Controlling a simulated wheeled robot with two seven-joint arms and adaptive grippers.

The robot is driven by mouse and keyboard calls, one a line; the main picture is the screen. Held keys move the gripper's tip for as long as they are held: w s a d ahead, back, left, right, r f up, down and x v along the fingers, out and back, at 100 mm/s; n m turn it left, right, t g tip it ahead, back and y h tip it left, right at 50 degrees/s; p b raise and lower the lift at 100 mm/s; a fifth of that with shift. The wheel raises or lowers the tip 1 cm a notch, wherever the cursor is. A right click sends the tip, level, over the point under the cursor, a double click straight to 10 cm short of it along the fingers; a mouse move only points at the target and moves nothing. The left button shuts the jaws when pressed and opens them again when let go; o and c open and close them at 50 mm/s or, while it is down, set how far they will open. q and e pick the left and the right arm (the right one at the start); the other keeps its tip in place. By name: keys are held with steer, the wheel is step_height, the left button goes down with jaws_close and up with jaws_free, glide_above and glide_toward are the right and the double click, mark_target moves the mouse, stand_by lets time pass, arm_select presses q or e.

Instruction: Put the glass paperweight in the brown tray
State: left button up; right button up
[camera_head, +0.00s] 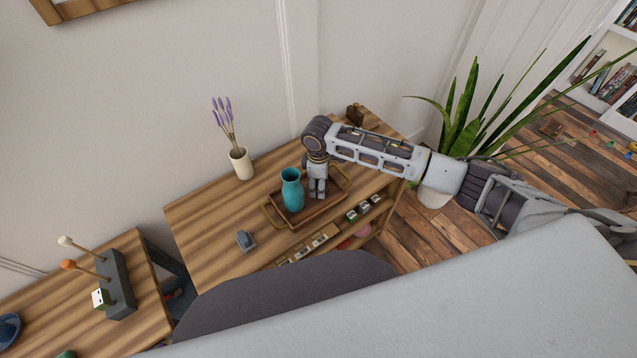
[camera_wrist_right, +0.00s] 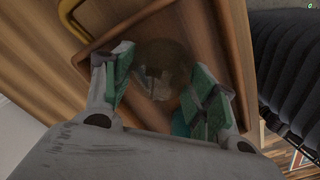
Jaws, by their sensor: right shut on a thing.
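The brown tray (camera_head: 322,212) is a wooden tray with handles on the dresser top; its rim also shows in the right wrist view (camera_wrist_right: 241,60). My right gripper (camera_head: 317,193) points down over the tray, beside the teal vase. In the right wrist view its green-padded fingers (camera_wrist_right: 163,88) are shut on a clear, brownish round thing, the glass paperweight (camera_wrist_right: 165,60). The tray's floor shows behind it; I cannot tell whether the paperweight touches it. In the head view the paperweight is hidden by the gripper. My left gripper is not in view.
The teal vase (camera_head: 292,192) stands at the tray, close to the gripper's left. A white vase with lavender (camera_head: 240,163) stands behind left, and a small grey-blue object (camera_head: 246,240) lies front left. The dresser top (camera_head: 205,215) is otherwise clear on the left.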

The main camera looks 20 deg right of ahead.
steer(key=o, duration=0.9)
steer(key=shift+f, duration=0.1)
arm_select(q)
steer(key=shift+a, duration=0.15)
arm_select(e)
steer(key=shift+r, duration=6.15)
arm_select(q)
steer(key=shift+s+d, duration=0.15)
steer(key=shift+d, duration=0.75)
arm_select(e)
steer(key=shift+f, duration=0.1)
